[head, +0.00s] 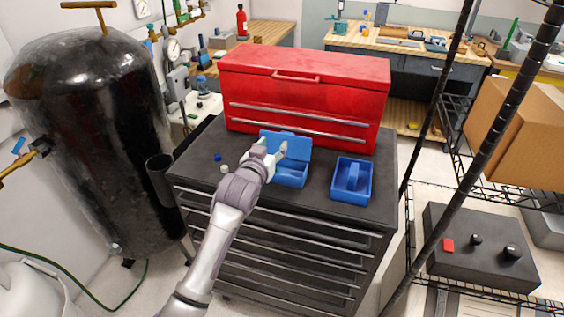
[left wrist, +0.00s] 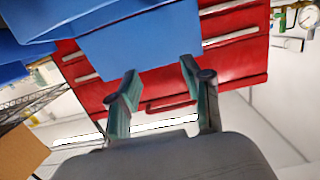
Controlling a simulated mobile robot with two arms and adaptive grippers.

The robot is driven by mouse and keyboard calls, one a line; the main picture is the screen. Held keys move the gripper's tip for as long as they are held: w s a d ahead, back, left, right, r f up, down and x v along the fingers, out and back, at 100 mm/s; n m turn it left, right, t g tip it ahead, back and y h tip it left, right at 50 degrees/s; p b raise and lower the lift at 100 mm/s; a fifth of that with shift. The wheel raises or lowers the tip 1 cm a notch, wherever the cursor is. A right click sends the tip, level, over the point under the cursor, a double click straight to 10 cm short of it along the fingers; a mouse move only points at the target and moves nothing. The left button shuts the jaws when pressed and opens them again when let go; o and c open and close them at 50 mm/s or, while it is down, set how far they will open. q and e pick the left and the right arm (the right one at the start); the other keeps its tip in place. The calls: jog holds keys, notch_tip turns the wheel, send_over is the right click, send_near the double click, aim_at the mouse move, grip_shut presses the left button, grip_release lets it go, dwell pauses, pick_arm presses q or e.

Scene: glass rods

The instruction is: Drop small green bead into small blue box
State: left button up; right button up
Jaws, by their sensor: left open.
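The small blue box (head: 292,178) stands on the black cabinet top with its lid (head: 296,146) raised at the back. In the left wrist view the lid (left wrist: 140,42) fills the top middle. My left gripper (head: 273,150) is over the box's left side, in front of the lid. Its fingers are apart with nothing between them in the left wrist view (left wrist: 158,74). I cannot make out a green bead in either view; the gripper and box walls hide part of the box's inside. My right gripper is not in view.
A blue tray with a raised middle part (head: 351,182) stands right of the box. A small blue piece (head: 217,157) and a small pale piece (head: 224,169) lie to the left. A red toolbox (head: 304,92) stands behind. A black tank (head: 95,150) is at left.

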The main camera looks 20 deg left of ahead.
pick_arm(q)
jog(key=shift+s, duration=0.1)
jog(key=s+r, duration=0.1)
jog(key=s, duration=1)
jog(key=shift+s+a+r, duration=0.25)
jog(key=shift+s+r, duration=0.1)
jog(key=shift+r, duration=0.05)
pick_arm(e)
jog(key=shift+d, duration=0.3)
